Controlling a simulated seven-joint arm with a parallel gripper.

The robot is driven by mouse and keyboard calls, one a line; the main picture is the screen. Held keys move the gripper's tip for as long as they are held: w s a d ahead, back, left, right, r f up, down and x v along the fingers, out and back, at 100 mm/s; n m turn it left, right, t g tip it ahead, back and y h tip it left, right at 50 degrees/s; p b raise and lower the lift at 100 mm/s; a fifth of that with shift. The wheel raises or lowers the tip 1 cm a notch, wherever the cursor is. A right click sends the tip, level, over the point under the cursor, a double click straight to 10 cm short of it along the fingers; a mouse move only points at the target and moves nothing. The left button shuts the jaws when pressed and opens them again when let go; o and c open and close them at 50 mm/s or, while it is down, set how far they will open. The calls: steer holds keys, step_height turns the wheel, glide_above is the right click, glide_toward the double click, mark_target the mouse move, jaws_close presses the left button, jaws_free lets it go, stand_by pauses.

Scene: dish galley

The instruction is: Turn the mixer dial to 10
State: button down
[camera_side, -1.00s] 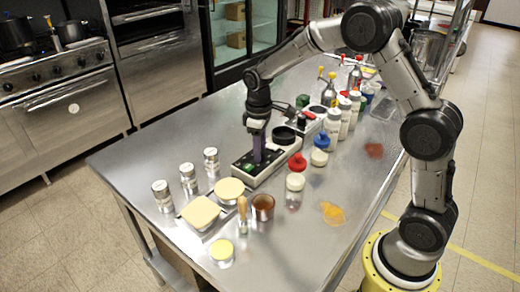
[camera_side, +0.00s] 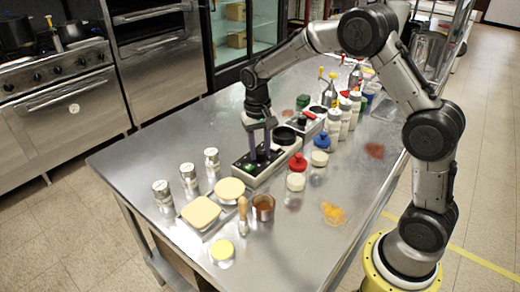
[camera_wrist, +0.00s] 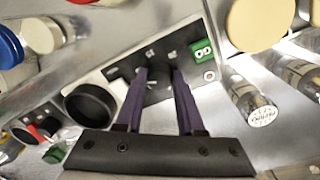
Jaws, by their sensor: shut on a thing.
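The mixer base (camera_side: 247,177) is a pale box with a dark top panel on the steel table. My gripper (camera_side: 259,156) points down onto that panel in the side view, its two purple-grey fingers apart by a small width. In the wrist view my gripper (camera_wrist: 158,76) has its fingertips at the dark panel (camera_wrist: 157,92) and is shut on the dial. The dial is mostly hidden by the fingers, and I cannot read its setting. A green part (camera_wrist: 202,50) sits on the panel beside the fingers.
A round black cup-like part (camera_side: 284,136) stands just behind the panel. Red-capped (camera_side: 297,163) and blue-capped (camera_side: 323,141) containers stand close on the right. The table's left edge is clear.

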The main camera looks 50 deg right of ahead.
mark_target(258, 152)
steer(key=shift+r+m, duration=0.1)
steer(key=shift+m, duration=0.6)
steer(key=c, duration=0.5)
jaws_free()
steer(key=r, duration=1.3)
steer(key=shift+w+a+r, duration=0.2)
steer(key=shift+r, duration=0.15)
